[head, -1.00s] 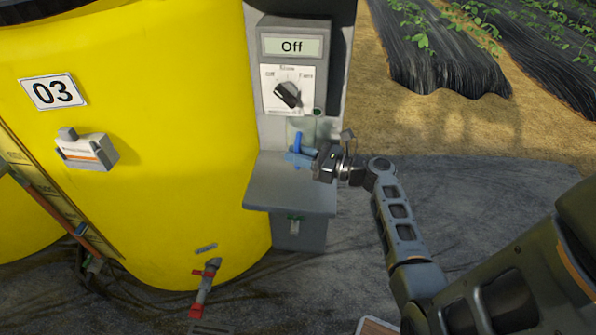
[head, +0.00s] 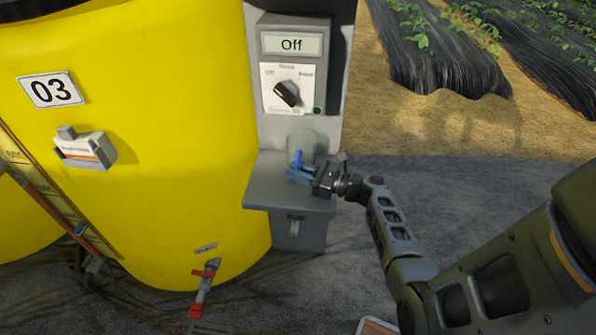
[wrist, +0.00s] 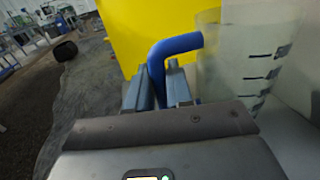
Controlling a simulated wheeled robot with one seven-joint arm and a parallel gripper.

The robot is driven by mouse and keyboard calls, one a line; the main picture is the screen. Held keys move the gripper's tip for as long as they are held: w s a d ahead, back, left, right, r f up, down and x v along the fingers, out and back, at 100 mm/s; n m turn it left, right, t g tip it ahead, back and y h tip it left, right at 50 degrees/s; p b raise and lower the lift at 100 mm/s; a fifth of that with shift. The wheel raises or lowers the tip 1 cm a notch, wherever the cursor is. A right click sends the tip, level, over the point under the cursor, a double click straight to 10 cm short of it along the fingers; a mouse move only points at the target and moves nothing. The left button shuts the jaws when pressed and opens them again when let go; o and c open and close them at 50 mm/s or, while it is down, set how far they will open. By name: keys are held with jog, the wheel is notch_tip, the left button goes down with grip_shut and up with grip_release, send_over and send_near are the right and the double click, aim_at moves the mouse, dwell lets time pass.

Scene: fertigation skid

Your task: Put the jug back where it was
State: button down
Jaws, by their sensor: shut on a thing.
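The jug (head: 303,144) is a translucent container with a blue handle, at the grey shelf (head: 270,196) below the control box. In the wrist view the jug (wrist: 235,60) fills the right side, looks upright and has dark level marks. Its blue handle (wrist: 178,45) rises between the two fingers. My gripper (head: 312,180) is over the right part of the shelf, and in the wrist view my gripper (wrist: 160,88) is shut on the handle. Whether the jug's base touches the shelf cannot be told, as the gripper and blue parts hide it.
A control box (head: 292,65) with a dial and a display reading "Off" is above the shelf. A yellow tank (head: 150,150) marked 03 stands close on the left. A red-handled valve (head: 205,285) is low on the tank. Open ground lies to the right.

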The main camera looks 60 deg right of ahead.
jog(key=c, duration=1)
grip_release()
jog(key=s, duration=0.8)
jog(key=s+d+b, duration=0.1)
jog(key=s, duration=0.3)
